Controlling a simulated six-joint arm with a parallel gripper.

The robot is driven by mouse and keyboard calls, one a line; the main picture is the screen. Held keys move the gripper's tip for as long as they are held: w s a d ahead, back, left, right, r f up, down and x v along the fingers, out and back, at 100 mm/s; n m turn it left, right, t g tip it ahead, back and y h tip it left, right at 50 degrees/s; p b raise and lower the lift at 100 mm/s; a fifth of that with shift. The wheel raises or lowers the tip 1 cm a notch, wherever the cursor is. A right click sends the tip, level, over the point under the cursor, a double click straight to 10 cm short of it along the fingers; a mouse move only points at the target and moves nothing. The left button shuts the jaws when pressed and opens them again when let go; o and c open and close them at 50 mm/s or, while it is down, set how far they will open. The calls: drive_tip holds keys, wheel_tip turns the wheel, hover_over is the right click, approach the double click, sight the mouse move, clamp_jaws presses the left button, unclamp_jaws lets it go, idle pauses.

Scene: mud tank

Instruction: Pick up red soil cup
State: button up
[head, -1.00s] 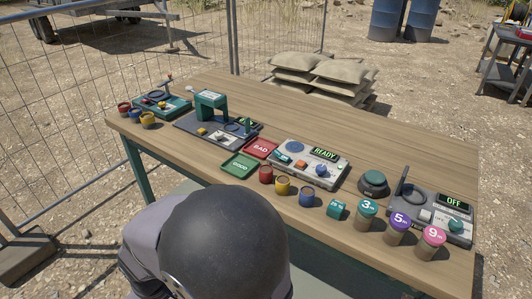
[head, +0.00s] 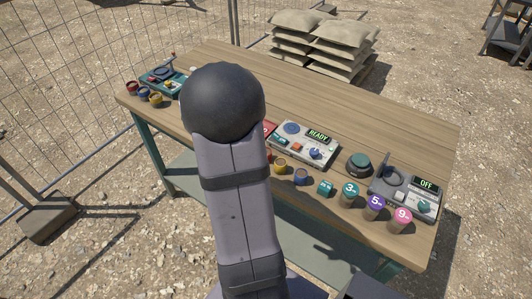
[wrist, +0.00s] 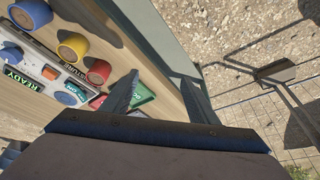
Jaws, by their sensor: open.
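In the wrist view, a red cup (wrist: 98,72) stands at the table's front edge in a row with a yellow cup (wrist: 73,47) and a blue cup (wrist: 32,12). In the head view this red cup (head: 269,157) is almost wholly hidden by my arm. Another red cup (head: 131,88) stands at the table's far left; no label tells the two apart. My gripper (wrist: 157,78) is open and empty, its fingers apart; the red cup lies left of the left finger, not between them. My arm hides the gripper in the head view.
A console reading READY (head: 303,141) stands behind the cups. A green tray (wrist: 141,93) and a red tray (wrist: 97,101) lie by the fingers. Numbered lidded cups (head: 375,206) and a device reading OFF (head: 408,202) stand at right. A wire fence (head: 60,80) runs left.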

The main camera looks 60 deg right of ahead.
drive_tip(key=shift+s+d+f+m+h+p, duration=0.15)
drive_tip(key=shift+s+d+f+m, duration=0.55)
drive_tip(key=shift+d, duration=1.25)
drive_tip(key=shift+s+d+m+h+p, duration=0.1)
drive_tip(key=shift+s+d+m+h, duration=0.2)
drive_tip(key=shift+s+d, duration=1.25)
drive_tip(key=shift+s+d+f+m+h+p, duration=0.15)
drive_tip(key=shift+s+d+f+m, duration=0.3)
drive_tip(key=shift+d, duration=1.9)
drive_tip(key=shift+w+d+f+g+p, duration=0.15)
drive_tip(key=shift+d+f+p, duration=0.35)
drive_tip(key=shift+f, duration=0.3)
drive_tip(key=shift+w+d+f+g+p, duration=0.15)
drive_tip(key=shift+d+f+p, duration=0.3)
drive_tip(key=shift+f, duration=0.3)
drive_tip(key=shift+w+d+f, duration=0.1)
drive_tip(key=shift+d+f, duration=0.1)
drive_tip(key=shift+f, duration=0.45)
drive_tip(key=shift+c, duration=0.6)
drive_tip(key=c, duration=1)
